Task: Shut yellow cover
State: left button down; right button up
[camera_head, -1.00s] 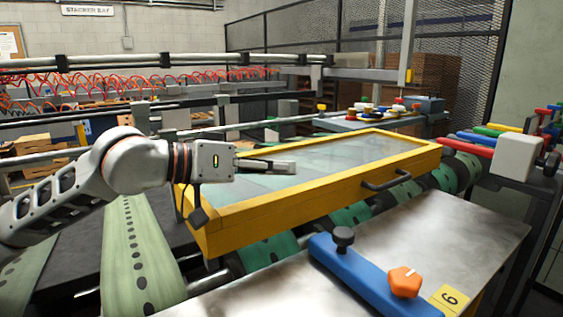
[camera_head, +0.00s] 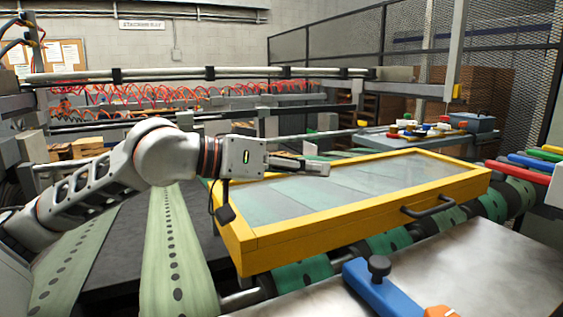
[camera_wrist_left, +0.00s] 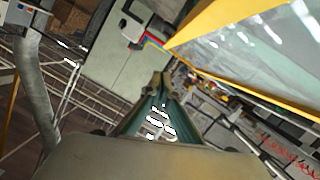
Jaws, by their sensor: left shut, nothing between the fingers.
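The yellow cover (camera_head: 345,222) is a shallow yellow frame with a clear panel and a dark handle (camera_head: 428,206) on its front side. It lies low and nearly flat over the green perforated belts in the head view. My left gripper (camera_head: 322,167) is shut and empty, and appears over the left part of the clear panel. I cannot tell whether it touches the panel. In the left wrist view the cover's yellow edge and panel (camera_wrist_left: 262,45) fill the upper right, beside the shut fingers (camera_wrist_left: 158,92). My right gripper is not in view.
A metal table (camera_head: 470,270) with a blue bar (camera_head: 378,292) and black knob stands at the front right. Green belts (camera_head: 172,250) run at the left. Coloured rollers (camera_head: 522,170) are at the right. A metal rail and red hoses (camera_head: 190,92) cross behind.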

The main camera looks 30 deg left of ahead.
pick_arm(q)
jog(key=b+v, duration=0.1)
jog(key=v, duration=0.7)
jog(key=shift+s, duration=0.6)
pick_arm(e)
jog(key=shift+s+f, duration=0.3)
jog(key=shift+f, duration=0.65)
